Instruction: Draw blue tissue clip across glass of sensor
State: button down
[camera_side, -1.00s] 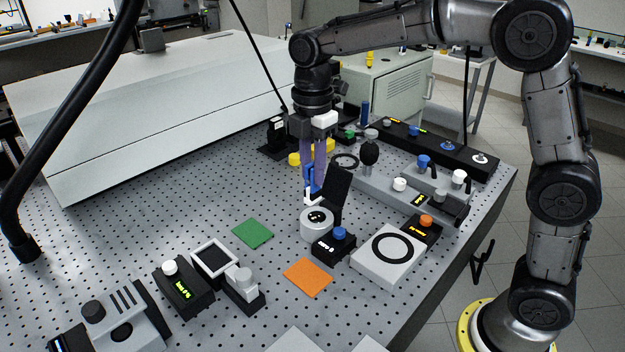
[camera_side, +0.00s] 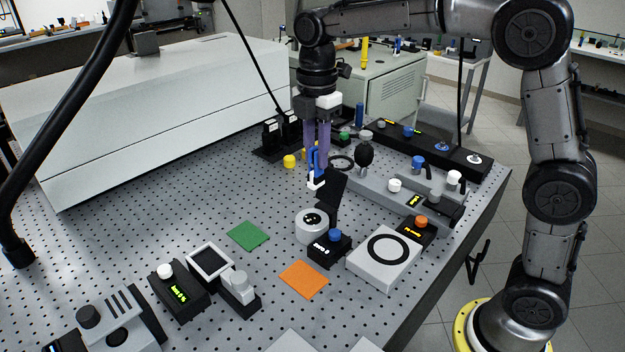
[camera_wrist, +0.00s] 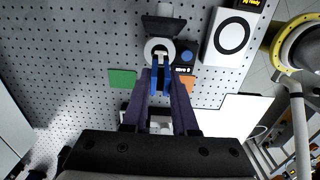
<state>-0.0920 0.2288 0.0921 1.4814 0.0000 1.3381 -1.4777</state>
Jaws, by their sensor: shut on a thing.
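My gripper (camera_side: 317,150) is shut on the blue tissue clip (camera_side: 314,160), which carries a white tissue (camera_side: 316,181) at its lower end. The clip hangs above and behind the round white sensor (camera_side: 311,226), whose dark glass top shows with small bright marks. The sensor's black flap (camera_side: 332,188) stands open, tilted up, on its right. In the wrist view, the blue clip (camera_wrist: 160,80) sits between the fingers, with its tip over the sensor (camera_wrist: 151,46). The glass there is mostly covered by the clip; I cannot tell whether the tissue touches it.
A black box with a blue knob (camera_side: 335,236) stands against the sensor's right front. A white plate with a black ring (camera_side: 367,264) lies further right. A green square (camera_side: 248,236) and an orange square (camera_side: 303,279) lie flat nearby.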

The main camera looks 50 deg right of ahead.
aim_at(317, 185)
jog(key=shift+f, duration=3.7)
jog(key=shift+f, duration=0.3)
jog(key=shift+a, duration=1.25)
dwell(0.8)
jog(key=shift+r, duration=0.1)
notch_tip(317, 185, up, 7)
dwell(0.7)
dwell(0.3)
